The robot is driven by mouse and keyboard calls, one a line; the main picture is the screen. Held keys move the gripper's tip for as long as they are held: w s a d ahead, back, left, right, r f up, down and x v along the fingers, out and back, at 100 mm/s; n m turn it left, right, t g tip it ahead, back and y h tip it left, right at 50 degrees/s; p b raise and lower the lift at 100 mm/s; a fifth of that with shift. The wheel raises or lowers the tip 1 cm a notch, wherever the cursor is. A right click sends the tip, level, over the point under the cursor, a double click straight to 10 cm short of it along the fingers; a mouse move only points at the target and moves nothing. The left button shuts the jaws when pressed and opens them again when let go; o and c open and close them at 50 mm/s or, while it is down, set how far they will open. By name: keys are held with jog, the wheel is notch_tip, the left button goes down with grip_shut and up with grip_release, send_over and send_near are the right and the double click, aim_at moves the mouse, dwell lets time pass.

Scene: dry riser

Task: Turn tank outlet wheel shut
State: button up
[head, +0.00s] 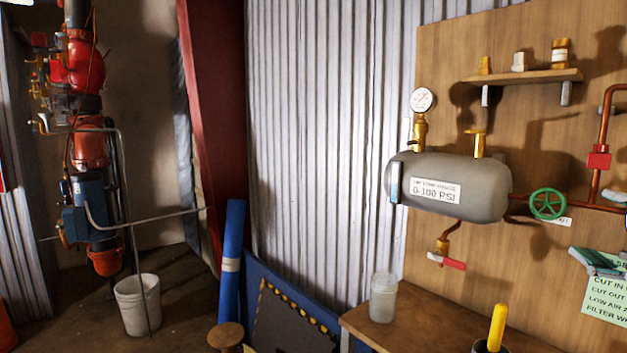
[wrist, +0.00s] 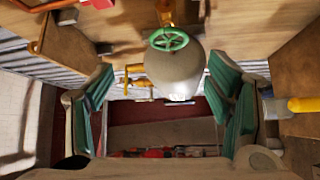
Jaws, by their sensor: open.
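The green tank outlet wheel (head: 548,204) sits on the copper pipe just right of the grey tank (head: 448,186). A tag is partly hidden behind it. In the wrist view the wheel (wrist: 168,40) is above centre, with the tank (wrist: 172,72) beyond it. My gripper (wrist: 165,112) is open, its teal finger pads wide apart on either side of the picture. The wheel lies ahead of the gap and is not touched. In the head view part of my gripper (head: 597,262) shows at the right edge, below and to the right of the wheel.
A red-handled drain valve (head: 447,261) hangs under the tank, and a gauge (head: 422,100) stands above it. A wooden shelf (head: 523,77) holds small items. A jar (head: 383,298) and a yellow-handled tool (head: 497,327) are on the bench below. A green sign (head: 607,303) is behind my gripper.

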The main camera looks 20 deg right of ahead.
aim_at(547, 204)
jog(key=shift+n+y, duration=0.3)
jog(key=shift+n, duration=0.3)
jog(key=x, duration=0.8)
jog(key=f+x, duration=0.1)
jog(key=x, duration=0.4)
jog(key=shift+w, duration=0.15)
jog(key=shift+c, duration=0.5)
jog(key=c, duration=1.1)
